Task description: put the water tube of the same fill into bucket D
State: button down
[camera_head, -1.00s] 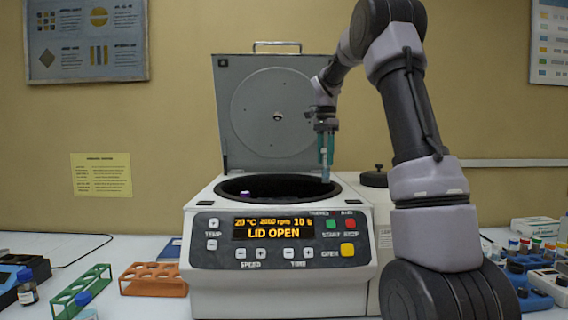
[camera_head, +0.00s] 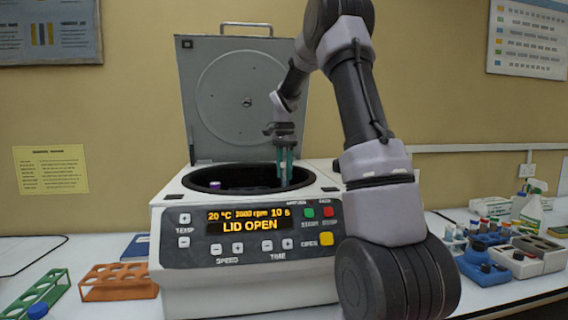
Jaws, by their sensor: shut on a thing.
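The centrifuge (camera_head: 243,258) stands with its lid raised, and its display reads LID OPEN. My gripper (camera_head: 285,176) has its teal fingers reaching down into the right side of the dark bowl (camera_head: 240,186). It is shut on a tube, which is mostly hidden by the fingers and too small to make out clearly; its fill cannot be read. A purple-capped tube (camera_head: 215,185) shows at the left inside the bowl, apart from my gripper. The buckets and their letters, including bucket D, are hidden by the bowl's front rim.
The raised lid (camera_head: 232,90) stands behind my gripper. An orange rack (camera_head: 118,281) and a green rack (camera_head: 38,290) lie to the left. Blue racks with several vials (camera_head: 485,246) and a spray bottle (camera_head: 532,208) stand at the right.

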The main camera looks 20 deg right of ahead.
aim_at(285, 184)
jog(key=shift+f, duration=2.65)
jog(key=shift+c, duration=1.9)
grip_release()
jog(key=shift+r, duration=0.1)
